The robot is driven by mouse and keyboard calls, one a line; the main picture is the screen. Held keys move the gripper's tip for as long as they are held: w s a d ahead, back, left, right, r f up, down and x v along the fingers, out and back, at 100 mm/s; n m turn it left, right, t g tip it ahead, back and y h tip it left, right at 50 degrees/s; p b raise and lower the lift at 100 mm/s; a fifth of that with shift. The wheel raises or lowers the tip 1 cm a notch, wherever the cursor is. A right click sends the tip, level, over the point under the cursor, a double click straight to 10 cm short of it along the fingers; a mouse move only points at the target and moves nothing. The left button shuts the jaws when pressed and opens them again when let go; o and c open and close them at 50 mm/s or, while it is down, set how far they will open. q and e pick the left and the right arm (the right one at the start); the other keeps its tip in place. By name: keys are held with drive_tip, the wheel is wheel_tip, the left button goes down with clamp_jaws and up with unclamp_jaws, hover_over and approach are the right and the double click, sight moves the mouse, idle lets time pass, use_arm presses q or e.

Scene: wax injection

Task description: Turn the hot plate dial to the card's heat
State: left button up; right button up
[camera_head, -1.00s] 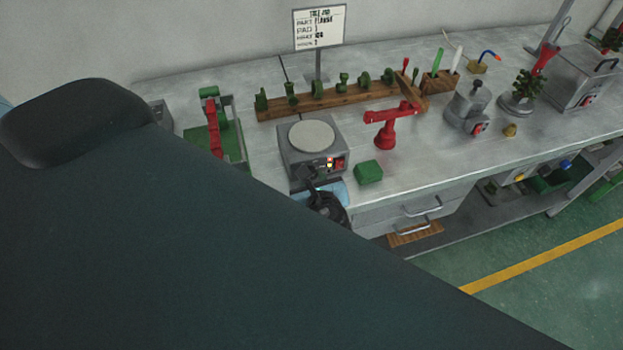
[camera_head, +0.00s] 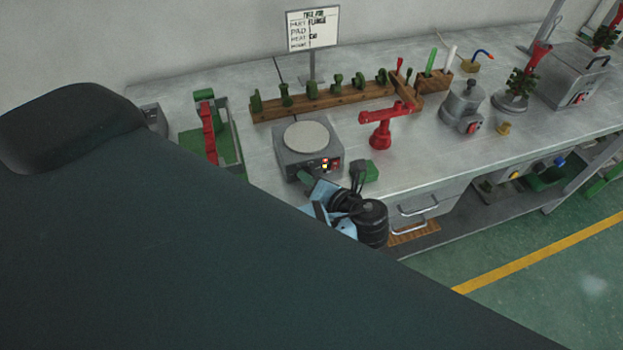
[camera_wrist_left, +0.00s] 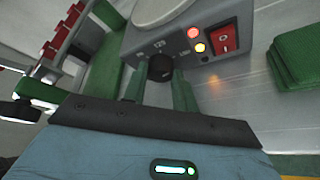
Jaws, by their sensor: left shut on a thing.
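The grey hot plate (camera_head: 290,160) with its round pale top stands near the bench's front edge. Its black dial (camera_wrist_left: 160,67) shows in the left wrist view, on the front panel beside small marks too blurred to read. My left gripper (camera_wrist_left: 160,82) has its green fingers on both sides of the dial and is shut on it. In the head view the gripper (camera_head: 306,178) is at the panel's left part, and the dial is hidden. The white card (camera_head: 312,28) stands behind; its heat line is too small to read surely. My right gripper is not in view.
Lit lamps and a red switch (camera_wrist_left: 224,38) sit beside the dial. A green block (camera_head: 371,172) lies right of the hot plate, with a red stand (camera_head: 381,136) behind it. A wooden rack (camera_head: 330,97) and a green-and-red fixture (camera_head: 210,130) are also nearby.

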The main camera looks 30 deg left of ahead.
use_arm(q)
drive_tip(key=shift+f+m+g+y, duration=0.1)
drive_tip(key=shift+m+g+y, duration=0.2)
drive_tip(key=shift+m+y, duration=0.4)
drive_tip(key=o, duration=1)
drive_tip(key=shift+c, duration=0.2)
drive_tip(key=shift+d, duration=0.1)
drive_tip(key=v, duration=0.7)
drive_tip(key=shift+d, duration=0.3)
drive_tip(key=shift+s, duration=0.1)
